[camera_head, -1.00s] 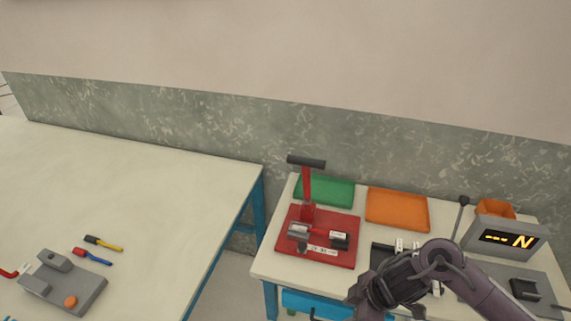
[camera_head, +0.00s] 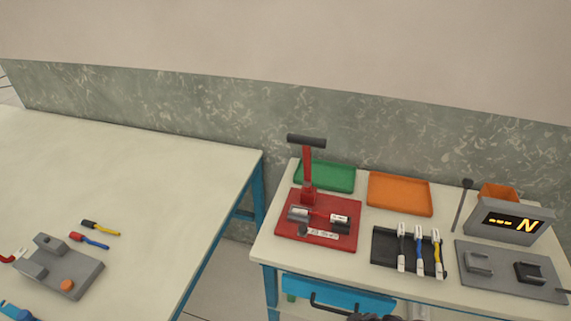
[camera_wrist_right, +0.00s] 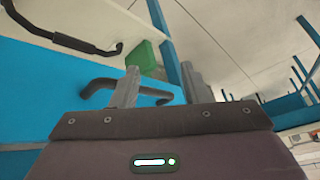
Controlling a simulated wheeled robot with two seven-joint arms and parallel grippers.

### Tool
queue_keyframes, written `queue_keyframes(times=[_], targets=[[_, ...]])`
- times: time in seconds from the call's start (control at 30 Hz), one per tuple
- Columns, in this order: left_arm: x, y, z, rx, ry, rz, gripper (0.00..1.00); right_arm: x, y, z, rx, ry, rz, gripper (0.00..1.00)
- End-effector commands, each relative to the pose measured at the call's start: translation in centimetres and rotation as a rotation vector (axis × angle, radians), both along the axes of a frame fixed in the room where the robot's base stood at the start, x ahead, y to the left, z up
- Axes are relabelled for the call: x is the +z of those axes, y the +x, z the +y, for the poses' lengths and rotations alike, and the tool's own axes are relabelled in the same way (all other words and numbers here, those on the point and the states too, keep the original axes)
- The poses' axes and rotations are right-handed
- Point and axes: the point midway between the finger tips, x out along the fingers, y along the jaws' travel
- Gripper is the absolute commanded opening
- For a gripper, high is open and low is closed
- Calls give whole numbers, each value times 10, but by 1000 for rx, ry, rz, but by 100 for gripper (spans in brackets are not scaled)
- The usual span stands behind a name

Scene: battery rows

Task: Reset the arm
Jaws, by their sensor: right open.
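My right gripper (camera_wrist_right: 160,75) shows in the right wrist view with its two grey fingers apart and nothing between them. It faces a blue front with dark handles (camera_wrist_right: 100,88). In the head view, only a dark bit of what looks like my right arm (camera_head: 372,317) shows at the bottom edge, below the right table. My left gripper is not in view.
The right table (camera_head: 262,245) holds a red press (camera_head: 285,228), green tray (camera_head: 326,176), orange tray (camera_head: 400,193), black rack (camera_head: 385,247) with several cables, and a grey display (camera_head: 510,222). A blue drawer (camera_head: 340,293) is below. The left table (camera_head: 150,175) is mostly clear.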

Motion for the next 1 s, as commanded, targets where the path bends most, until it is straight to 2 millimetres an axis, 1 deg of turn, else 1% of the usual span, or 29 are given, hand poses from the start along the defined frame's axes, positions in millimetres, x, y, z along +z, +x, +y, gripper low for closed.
queue_keyframes(times=[0.03, 0.07, 0.1, 0.17, 0.2, 0.27, 0.3, 0.33, 0.4, 0.5, 0.6, 0.7, 1.0], targets=[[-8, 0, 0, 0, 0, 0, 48, -40, -25, -6, -65, -13, 38, 41], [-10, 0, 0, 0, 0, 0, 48, -57, -38, -12, -98, -28, 52, 41], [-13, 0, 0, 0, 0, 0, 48, -79, -56, -18, -139, -49, 73, 41], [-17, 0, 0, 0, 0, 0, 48, -111, -88, -28, -195, -87, 108, 41], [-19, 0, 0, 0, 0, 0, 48, -130, -111, -34, -226, -115, 134, 41], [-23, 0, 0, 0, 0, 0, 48, -155, -148, -42, -267, -159, 172, 41], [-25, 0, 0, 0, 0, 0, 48, -169, -173, -45, -287, -187, 198, 41], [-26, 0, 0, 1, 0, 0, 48, -178, -190, -48, -301, -209, 217, 41], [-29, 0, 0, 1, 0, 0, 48, -195, -228, -53, -324, -255, 257, 41], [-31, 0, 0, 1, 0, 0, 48, -209, -271, -57, -344, -306, 302, 41], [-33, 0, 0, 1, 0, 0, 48, -215, -298, -60, -350, -339, 330, 41], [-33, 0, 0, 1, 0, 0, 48, -217, -309, -61, -354, -352, 341, 41], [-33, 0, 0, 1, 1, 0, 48, -217, -310, -62, -353, -354, 342, 41]])
